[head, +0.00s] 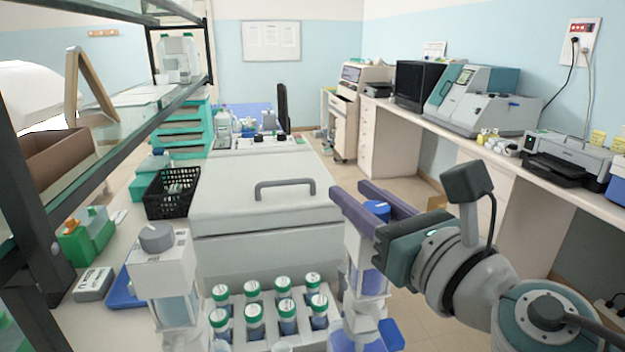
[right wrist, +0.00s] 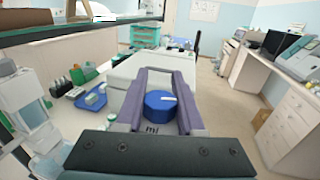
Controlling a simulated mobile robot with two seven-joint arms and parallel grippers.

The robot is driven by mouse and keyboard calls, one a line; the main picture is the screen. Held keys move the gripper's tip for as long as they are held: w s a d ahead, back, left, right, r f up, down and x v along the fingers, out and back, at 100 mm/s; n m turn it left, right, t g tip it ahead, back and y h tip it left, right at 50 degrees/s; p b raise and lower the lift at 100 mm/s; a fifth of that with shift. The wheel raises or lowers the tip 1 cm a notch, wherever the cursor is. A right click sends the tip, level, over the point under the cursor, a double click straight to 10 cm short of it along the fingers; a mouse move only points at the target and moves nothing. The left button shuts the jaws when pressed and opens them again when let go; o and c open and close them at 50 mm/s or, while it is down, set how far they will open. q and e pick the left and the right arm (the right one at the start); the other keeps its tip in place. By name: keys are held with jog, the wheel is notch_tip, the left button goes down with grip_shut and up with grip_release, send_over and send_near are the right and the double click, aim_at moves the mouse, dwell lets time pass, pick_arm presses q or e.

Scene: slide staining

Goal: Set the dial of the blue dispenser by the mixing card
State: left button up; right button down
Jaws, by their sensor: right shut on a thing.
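The blue dispenser (head: 372,282) stands at the front right of the bench, with a blue round dial (head: 377,207) on top. In the right wrist view the dial (right wrist: 161,106) sits between the two purple fingers, with a pale mark on its top. My right gripper (head: 350,190) is shut on this dial, its fingers on either side and pointing away from me. The dispenser's body is partly hidden behind the gripper. My left gripper is not in view. I cannot make out a mixing card for certain.
A second dispenser with a grey dial (head: 157,238) stands to the left. Several green-capped bottles (head: 254,312) stand in a rack between the dispensers. A large grey box with a handle (head: 284,188) lies behind. A black basket (head: 172,192) and glass shelving (head: 120,140) are at left.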

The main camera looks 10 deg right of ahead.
aim_at(383, 217)
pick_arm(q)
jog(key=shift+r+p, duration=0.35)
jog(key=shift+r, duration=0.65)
pick_arm(e)
jog(key=shift+d+m+t+h, duration=0.2)
jog(key=shift+m+h, duration=0.55)
jog(key=shift+h, duration=0.4)
jog(key=shift+d+m+t+h, duration=0.1)
jog(key=shift+d+m+h, duration=0.1)
jog(key=shift+m+h, duration=0.75)
jog(key=c, duration=0.5)
grip_release()
jog(key=shift+s, duration=0.1)
jog(key=s+b, duration=0.1)
jog(key=s, duration=0.8)
jog(key=shift+s+d, duration=0.1)
jog(key=shift+s, duration=0.25)
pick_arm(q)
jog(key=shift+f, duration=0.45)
